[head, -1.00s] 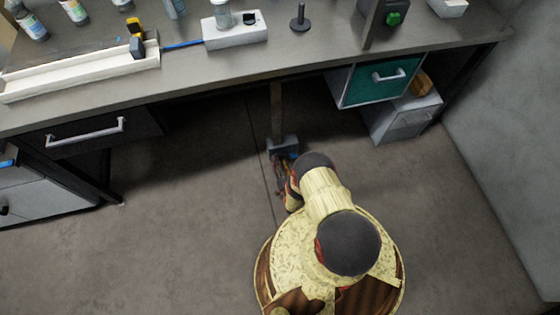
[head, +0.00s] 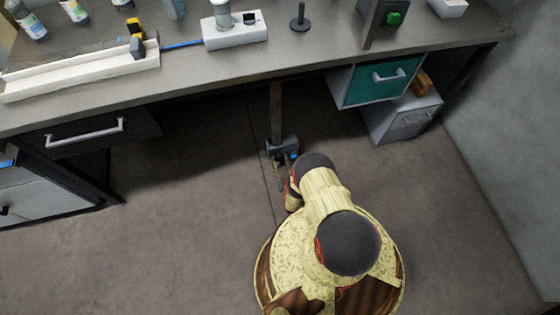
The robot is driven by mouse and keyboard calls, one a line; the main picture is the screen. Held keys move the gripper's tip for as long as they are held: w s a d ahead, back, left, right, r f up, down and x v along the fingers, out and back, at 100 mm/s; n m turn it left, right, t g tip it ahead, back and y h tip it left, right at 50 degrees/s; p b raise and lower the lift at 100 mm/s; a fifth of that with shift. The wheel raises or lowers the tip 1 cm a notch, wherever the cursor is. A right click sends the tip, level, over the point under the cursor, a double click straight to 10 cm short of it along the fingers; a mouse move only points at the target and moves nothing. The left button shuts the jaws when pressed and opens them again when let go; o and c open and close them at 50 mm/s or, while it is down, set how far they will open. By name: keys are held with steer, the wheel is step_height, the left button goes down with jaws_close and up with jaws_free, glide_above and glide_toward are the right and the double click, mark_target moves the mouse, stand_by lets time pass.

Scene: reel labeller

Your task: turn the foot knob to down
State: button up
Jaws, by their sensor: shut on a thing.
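A small grey box (head: 283,145) sits under the bench at the lower end of a brown vertical post (head: 277,105). A small blue part (head: 293,155) shows at its front right, and I cannot tell whether it belongs to the foot knob. My gripper (head: 280,164) is at the front of the box, low near the floor, and is shut on the foot knob there. The knob itself is mostly hidden by my gripper and wrist, so its setting cannot be read.
The bench top (head: 330,70) overhangs the box. A green-fronted drawer (head: 372,84) and a grey cabinet (head: 405,118) stand to the right, a dark drawer (head: 75,142) to the left. The floor (head: 190,220) around my base is clear.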

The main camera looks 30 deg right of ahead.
steer(key=n, duration=0.7)
steer(key=shift+s+f, duration=0.1)
steer(key=n, duration=0.5)
steer(key=shift+n, duration=1.7)
steer(key=o, duration=1.2)
steer(key=shift+c, duration=0.2)
steer(key=shift+r, duration=0.2)
